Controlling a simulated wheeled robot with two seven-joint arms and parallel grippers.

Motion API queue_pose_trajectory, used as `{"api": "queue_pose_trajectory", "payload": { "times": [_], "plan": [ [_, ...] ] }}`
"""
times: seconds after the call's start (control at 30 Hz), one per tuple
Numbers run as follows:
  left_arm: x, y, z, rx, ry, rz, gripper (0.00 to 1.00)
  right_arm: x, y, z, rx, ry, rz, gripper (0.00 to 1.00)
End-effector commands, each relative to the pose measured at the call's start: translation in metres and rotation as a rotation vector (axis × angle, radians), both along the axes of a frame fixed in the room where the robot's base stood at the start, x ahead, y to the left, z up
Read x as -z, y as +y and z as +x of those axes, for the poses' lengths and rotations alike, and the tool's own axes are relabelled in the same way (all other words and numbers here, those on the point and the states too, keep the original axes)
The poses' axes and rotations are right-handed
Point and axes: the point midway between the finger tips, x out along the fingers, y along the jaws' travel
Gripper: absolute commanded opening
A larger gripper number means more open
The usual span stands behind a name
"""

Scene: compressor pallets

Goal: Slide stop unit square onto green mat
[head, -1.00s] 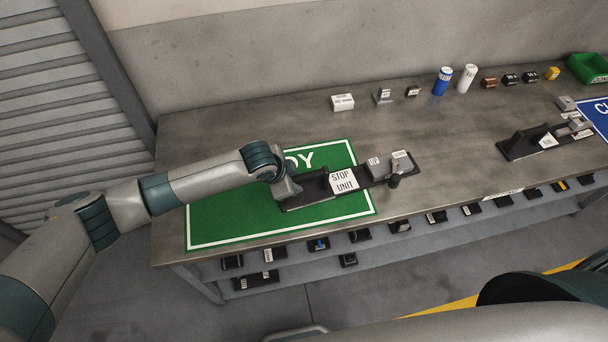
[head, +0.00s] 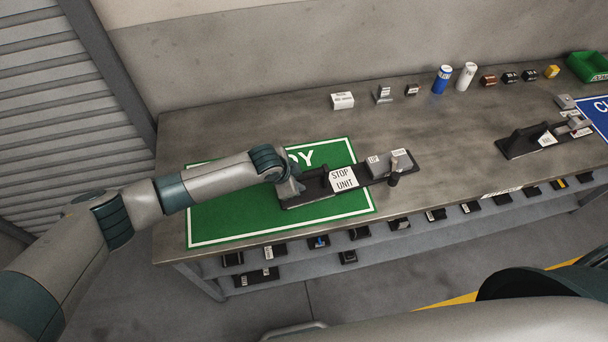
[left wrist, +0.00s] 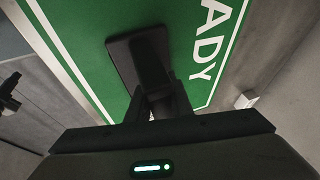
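The stop unit (head: 343,180) is a long black plate with a white "STOP UNIT" label, a dark upright handle and grey blocks at its right end. Its left part lies over the green mat (head: 225,223), and its right end reaches past the mat's right edge onto bare table. My left gripper (head: 292,187) is low at the plate's left end. In the left wrist view, its dark fingers (left wrist: 158,103) are against the dark handle above the black plate (left wrist: 125,57); dark on dark, their grip is unclear. My right gripper is not in view.
Another black unit (head: 540,140) stands at the right beside a blue mat (head: 600,115). Small boxes, a blue can (head: 442,80), a white can (head: 466,77) and a green bin (head: 588,67) line the back. The table between the units is clear. A lower shelf holds several dark parts.

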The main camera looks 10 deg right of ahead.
Motion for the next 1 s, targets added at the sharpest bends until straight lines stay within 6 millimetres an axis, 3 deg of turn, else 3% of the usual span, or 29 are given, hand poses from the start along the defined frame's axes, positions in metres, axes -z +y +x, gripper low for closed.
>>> {"api": "queue_pose_trajectory", "payload": {
  "times": [0.57,1.0],
  "plan": [
    [-0.001,0.002,0.000,-0.001,0.000,0.000,0.00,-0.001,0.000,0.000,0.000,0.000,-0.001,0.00],
    [-0.001,0.035,0.002,-0.003,0.001,0.000,0.00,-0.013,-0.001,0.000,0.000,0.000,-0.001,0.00]
  ]
}}
